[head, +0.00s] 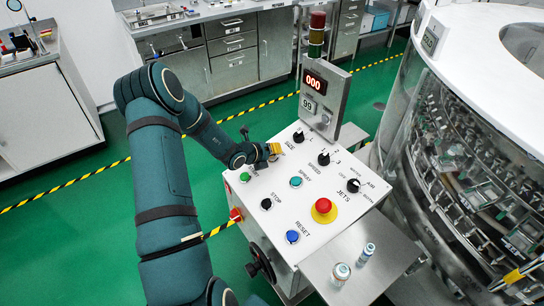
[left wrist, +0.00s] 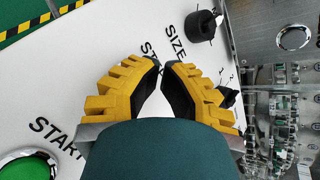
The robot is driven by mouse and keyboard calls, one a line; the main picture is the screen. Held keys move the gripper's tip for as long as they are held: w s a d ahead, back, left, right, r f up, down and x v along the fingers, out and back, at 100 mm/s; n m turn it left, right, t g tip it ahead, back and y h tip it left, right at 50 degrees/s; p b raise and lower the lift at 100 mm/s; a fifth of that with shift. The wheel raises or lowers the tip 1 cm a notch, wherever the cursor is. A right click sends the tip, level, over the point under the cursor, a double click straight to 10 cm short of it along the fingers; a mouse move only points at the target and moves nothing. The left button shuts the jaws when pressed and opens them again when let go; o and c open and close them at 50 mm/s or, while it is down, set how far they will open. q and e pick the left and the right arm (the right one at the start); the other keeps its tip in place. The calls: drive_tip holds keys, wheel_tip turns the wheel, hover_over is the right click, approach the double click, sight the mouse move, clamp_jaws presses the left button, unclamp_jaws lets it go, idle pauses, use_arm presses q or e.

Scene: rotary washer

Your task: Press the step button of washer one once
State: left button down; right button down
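The white control panel (head: 265,222) of the washer stands in front of me, tilted, with a display box reading 000 (head: 314,83) at its back. My left gripper (head: 274,150) is over the panel's back left part, between the green START button (head: 245,177) and the SIZE knob (head: 298,136). In the left wrist view its yellow fingers (left wrist: 161,66) are shut, tips nearly touching, with nothing seen between them. A label starting "ST" (left wrist: 149,50) shows beside the tips; its rest is covered. The step button itself is hidden behind the gripper. My right gripper is out of view.
Also on the panel are the teal SPRAY (head: 296,181), black STOP (head: 266,204) and blue RESET (head: 292,237) buttons, and a red mushroom button (head: 323,206). The glass washer drum (head: 455,170) stands close on the right. Vials (head: 341,273) stand on the front ledge.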

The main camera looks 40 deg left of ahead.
sight(270, 160)
use_arm(q)
drive_tip(key=shift+s+r+p, duration=0.2)
drive_tip(key=shift+r+p, duration=0.5)
drive_tip(key=shift+r, duration=0.1)
drive_tip(key=r+p, duration=0.1)
drive_tip(key=s+r+p, duration=0.1)
drive_tip(key=r, duration=0.1)
drive_tip(key=r+p, duration=0.1)
drive_tip(key=p, duration=0.1)
drive_tip(key=shift+s+a+r, duration=0.15)
drive_tip(key=shift+a+r, duration=0.1)
drive_tip(key=shift+r, duration=0.15)
idle(0.6)
